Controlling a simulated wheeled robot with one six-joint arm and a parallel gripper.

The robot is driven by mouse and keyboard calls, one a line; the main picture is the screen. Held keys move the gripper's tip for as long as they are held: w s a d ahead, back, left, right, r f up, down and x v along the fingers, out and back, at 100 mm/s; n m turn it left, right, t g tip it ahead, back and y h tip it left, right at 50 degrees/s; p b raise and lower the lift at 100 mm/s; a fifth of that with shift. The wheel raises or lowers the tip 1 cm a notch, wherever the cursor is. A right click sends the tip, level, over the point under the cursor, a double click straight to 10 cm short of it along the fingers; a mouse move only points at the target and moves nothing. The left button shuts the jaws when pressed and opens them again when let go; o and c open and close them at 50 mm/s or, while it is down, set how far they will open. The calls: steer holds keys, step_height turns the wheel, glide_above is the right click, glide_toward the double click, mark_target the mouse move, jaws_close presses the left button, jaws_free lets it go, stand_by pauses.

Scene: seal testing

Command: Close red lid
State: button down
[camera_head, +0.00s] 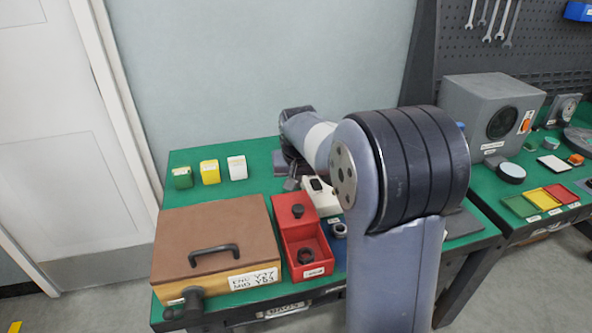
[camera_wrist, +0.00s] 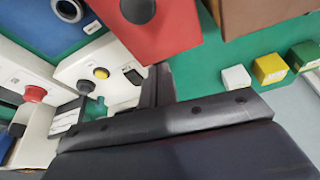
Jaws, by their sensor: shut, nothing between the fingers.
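The red box (camera_head: 290,276) stands on the green table, right of the large brown-topped box. Its red lid (camera_head: 284,212), with a black knob, covers the rear part. The front part is open and a dark ring (camera_head: 306,255) lies inside. In the wrist view the red lid (camera_wrist: 178,30) fills the top middle. My gripper (camera_head: 291,184) is shut and empty behind the box's rear end, partly hidden by my arm. In the wrist view the fingers (camera_wrist: 157,84) appear close to the lid's edge; I cannot tell whether they touch it.
A white device (camera_head: 323,200) with buttons stands right of the lid, near my gripper. Green, yellow and white blocks (camera_head: 210,172) stand at the back left. The brown-topped box (camera_head: 190,225) is close on the left.

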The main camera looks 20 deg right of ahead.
steer(key=shift+s+a+f, duration=0.15)
steer(key=shift+s+f, duration=0.35)
steer(key=shift+s, duration=0.35)
steer(key=shift+s+a+f, duration=0.15)
steer(key=shift+s+f, duration=0.35)
steer(key=shift+s, duration=0.35)
steer(key=s+b, duration=0.1)
steer(key=s, duration=1.1)
steer(key=shift+f, duration=0.1)
